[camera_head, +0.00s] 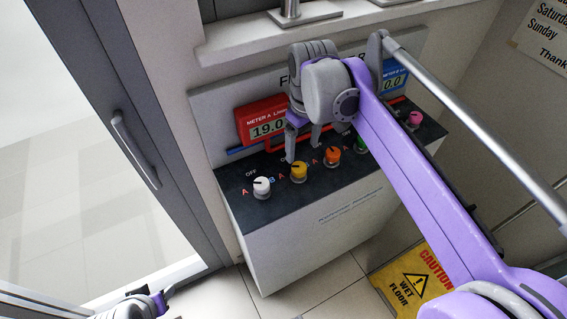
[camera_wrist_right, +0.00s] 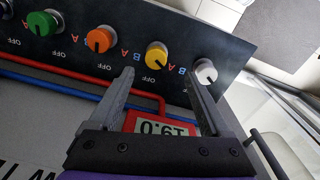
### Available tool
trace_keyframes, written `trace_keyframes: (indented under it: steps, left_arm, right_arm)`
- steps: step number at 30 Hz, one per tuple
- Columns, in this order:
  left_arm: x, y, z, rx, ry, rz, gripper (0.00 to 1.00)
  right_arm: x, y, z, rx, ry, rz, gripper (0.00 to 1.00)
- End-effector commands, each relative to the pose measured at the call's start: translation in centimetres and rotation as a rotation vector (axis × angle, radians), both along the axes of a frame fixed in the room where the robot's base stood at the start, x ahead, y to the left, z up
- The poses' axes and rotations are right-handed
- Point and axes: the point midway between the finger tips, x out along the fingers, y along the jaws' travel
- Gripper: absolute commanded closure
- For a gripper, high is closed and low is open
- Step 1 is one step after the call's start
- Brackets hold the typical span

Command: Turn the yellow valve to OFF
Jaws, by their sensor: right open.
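The yellow valve (camera_head: 299,170) is a round knob with a dark pointer mark, second from the left on the dark console top in the head view. It also shows in the right wrist view (camera_wrist_right: 157,55), just beyond the fingertips and roughly centred between them.
A white valve (camera_head: 262,187) stands left of the yellow one and an orange valve (camera_head: 333,155) right of it. Green (camera_wrist_right: 41,22) and pink (camera_head: 413,119) valves are farther right. A red meter (camera_head: 263,122) is behind. A wet-floor sign (camera_head: 415,282) is on the floor.

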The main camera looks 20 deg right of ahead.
Motion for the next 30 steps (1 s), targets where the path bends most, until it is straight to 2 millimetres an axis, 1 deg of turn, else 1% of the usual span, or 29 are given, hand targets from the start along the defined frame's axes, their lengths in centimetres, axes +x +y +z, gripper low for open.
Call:
trace_keyframes:
  steps: [1,3,5,8,11,21,25,30]
  left_arm:
    - [-0.1,0.0,-0.2,0.000,0.001,0.000,0.50]
    - [-0.1,0.0,-0.3,0.000,0.001,0.000,0.50]
    - [-0.1,0.0,-0.3,0.000,0.002,0.000,0.50]
    - [-0.1,0.0,-0.4,0.000,0.002,0.000,0.50]
    - [-0.1,0.0,-0.5,0.000,0.003,0.000,0.50]
    - [-0.3,0.0,-1.1,0.000,0.005,0.000,0.50]
    - [-0.3,0.0,-1.3,0.000,0.006,0.000,0.50]
    - [-0.3,0.0,-1.3,0.000,0.006,0.000,0.50]
  right_arm:
    - [0.7,-0.5,0.3,0.002,0.022,0.013,0.18]
    - [1.2,-0.8,0.7,0.004,0.042,0.029,0.18]
    - [1.4,-1.0,0.8,0.007,0.051,0.036,0.18]
    - [1.6,-1.0,0.4,0.007,0.057,0.042,0.18]
    - [1.6,-1.0,-0.9,0.007,0.056,0.041,0.18]
    - [1.5,-1.0,-7.3,0.007,0.055,0.040,0.18]
    - [1.5,-1.0,-8.8,0.007,0.055,0.040,0.18]
    - [1.5,-1.0,-9.8,0.006,0.054,0.040,0.18]
